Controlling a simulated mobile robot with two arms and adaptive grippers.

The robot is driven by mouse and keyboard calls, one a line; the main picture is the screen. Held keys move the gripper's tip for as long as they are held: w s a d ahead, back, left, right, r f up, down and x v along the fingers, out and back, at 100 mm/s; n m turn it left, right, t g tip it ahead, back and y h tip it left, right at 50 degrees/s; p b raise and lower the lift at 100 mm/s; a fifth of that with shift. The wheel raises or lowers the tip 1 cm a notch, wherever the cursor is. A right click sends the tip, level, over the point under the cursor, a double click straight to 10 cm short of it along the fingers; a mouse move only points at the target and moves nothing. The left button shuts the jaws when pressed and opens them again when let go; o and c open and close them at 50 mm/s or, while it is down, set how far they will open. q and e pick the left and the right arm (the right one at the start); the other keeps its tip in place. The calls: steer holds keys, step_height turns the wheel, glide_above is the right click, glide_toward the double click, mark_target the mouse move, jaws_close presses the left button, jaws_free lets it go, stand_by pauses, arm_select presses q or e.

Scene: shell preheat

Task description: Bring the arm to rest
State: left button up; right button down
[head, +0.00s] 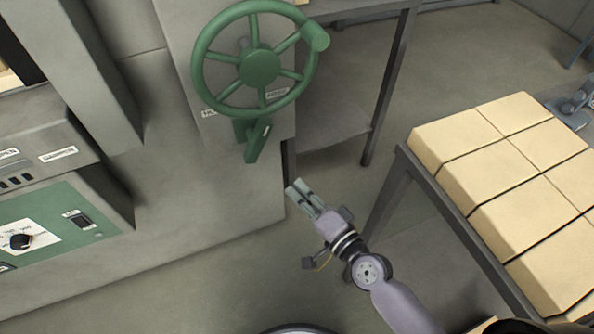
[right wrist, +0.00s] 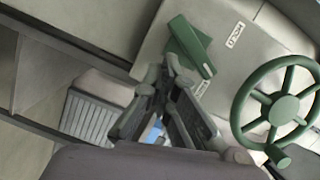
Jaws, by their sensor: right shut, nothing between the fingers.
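My right gripper (head: 297,190) is in the middle of the head view, with its arm coming in from the lower right. Its fingers are shut and empty. In the right wrist view the fingertips (right wrist: 170,66) come close together below a green lever (right wrist: 192,45). In the head view the gripper hangs in free space below and right of the same green lever (head: 256,140), apart from it. My left gripper is not in view.
A green handwheel (head: 259,67) sits on the grey housing above the lever; it also shows in the right wrist view (right wrist: 279,108). A rack of pale bricks (head: 505,150) stands at right. A control panel (head: 75,222) is at left. A grey table (head: 335,128) stands behind.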

steer(key=s+d+f+n+g+h+p, duration=0.1)
steer(key=s+d+f+n+g+h, duration=0.15)
steer(key=f, duration=0.65)
steer(key=s+d+f+n+g+h+p, duration=0.1)
steer(key=s+d+f+g, duration=0.2)
steer(key=f, duration=0.7)
steer(key=s+d+f+n+g+h+p, duration=0.1)
steer(key=s+d+f+n+h, duration=0.2)
steer(key=f, duration=0.6)
arm_select(q)
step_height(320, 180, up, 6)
steer(key=p, duration=0.2)
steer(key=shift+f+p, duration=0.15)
steer(key=shift+p, duration=0.2)
arm_select(e)
steer(key=s+d+f+n+g+h, duration=0.1)
steer(key=s+d+f+g, duration=0.1)
steer(key=s+f, duration=0.3)
steer(key=s+d+f+n+g, duration=0.2)
steer(key=s+d+f, duration=0.3)
steer(key=s, duration=0.8)
steer(key=s+d+f+n+g+h, duration=0.1)
steer(key=s+d+f+n+g, duration=0.1)
steer(key=s, duration=0.8)
step_height(320, 180, down, 4)
steer(key=shift+d+r+g+h, duration=0.3)
steer(key=shift+d+g, duration=0.35)
steer(key=shift+d, duration=0.3)
